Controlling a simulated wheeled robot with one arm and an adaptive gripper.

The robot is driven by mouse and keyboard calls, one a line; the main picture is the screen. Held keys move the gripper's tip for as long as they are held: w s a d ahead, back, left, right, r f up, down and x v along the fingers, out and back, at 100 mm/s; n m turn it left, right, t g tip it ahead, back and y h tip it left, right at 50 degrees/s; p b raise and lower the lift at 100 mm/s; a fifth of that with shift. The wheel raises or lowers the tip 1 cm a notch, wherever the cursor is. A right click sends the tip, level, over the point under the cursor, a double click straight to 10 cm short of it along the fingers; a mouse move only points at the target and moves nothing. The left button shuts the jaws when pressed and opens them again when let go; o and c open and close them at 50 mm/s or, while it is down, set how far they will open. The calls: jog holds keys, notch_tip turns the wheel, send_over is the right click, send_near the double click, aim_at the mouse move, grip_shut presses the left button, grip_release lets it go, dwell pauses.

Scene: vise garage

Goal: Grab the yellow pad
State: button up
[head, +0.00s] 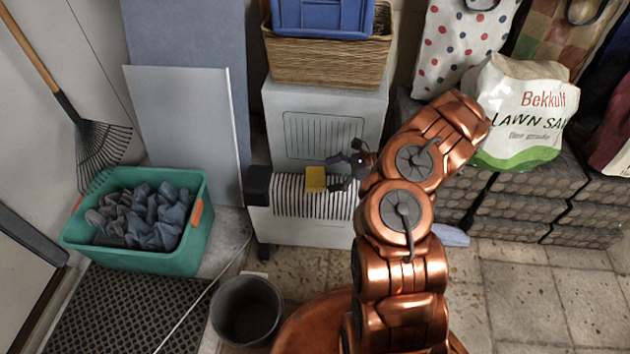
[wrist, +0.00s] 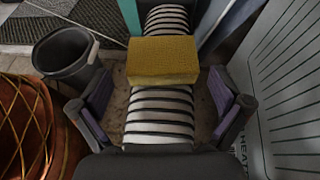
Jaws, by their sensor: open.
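The yellow pad (head: 316,179) lies on top of the white ribbed heater (head: 290,205) in the head view. In the wrist view the yellow pad (wrist: 163,60) rests across the heater's ribs (wrist: 160,110), ahead of my fingers. My gripper (head: 343,173) is just to the right of the pad in the head view. In the wrist view my gripper (wrist: 160,98) is open and empty, its purple-padded fingers spread either side of the heater. The pad is beyond the fingertips, and no contact with it shows.
A dark bucket (head: 246,311) stands on the floor in front of the heater. A teal bin (head: 190,255) with grey-blue cloths is at left. A white box (head: 325,120) with a wicker basket (head: 330,62) stands behind. A bag of lawn sand (head: 519,112) is at right.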

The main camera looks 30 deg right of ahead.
aim_at(317, 177)
jog(key=b+x, duration=0.1)
jog(key=x, duration=0.4)
jog(key=shift+w+b, duration=0.1)
jog(key=shift+b, duration=0.3)
jog(key=shift+r, duration=0.1)
jog(key=c, duration=0.7)
